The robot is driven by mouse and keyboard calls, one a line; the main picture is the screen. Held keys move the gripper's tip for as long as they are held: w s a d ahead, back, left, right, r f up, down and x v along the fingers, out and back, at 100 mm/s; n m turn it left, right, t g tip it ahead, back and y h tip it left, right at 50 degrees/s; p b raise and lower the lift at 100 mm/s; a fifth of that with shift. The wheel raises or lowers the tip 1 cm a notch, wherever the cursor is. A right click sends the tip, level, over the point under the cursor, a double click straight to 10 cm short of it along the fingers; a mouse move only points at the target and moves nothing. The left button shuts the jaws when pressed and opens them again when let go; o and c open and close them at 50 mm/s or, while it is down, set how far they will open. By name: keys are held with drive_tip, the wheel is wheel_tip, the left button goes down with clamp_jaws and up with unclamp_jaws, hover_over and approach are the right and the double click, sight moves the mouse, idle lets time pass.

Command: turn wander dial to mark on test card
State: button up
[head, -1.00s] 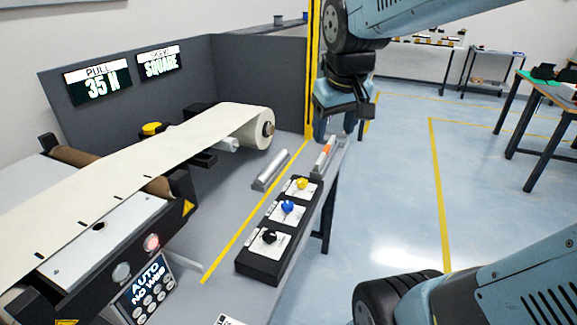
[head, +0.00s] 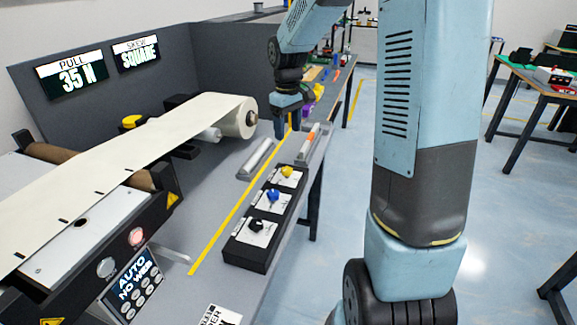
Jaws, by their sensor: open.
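A black control box (head: 232,252) on the bench carries three dials in a row: a yellow one (head: 287,171) at the far end, a blue one (head: 273,195) in the middle and a black one (head: 257,225) nearest. Their labels are too small to read, so I cannot tell which is the wander dial. A white card (head: 222,316) with black print lies at the bottom edge, partly cut off; it may be the test card. My gripper (head: 288,126) is open and empty, pointing down beyond the box, apart from the dials.
A cream web (head: 120,160) runs over rollers at left, with a keypad panel (head: 132,290) below. Screens (head: 71,79) read "PULL 35 N" and "SKEW SQUARE". My arm covers the right centre.

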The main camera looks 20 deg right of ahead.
sight(287, 169)
wheel_tip(287, 169, down, 14)
drive_tip(key=shift+w+f, duration=0.1)
idle(0.5)
drive_tip(key=c, duration=1)
drive_tip(key=shift+c, duration=0.2)
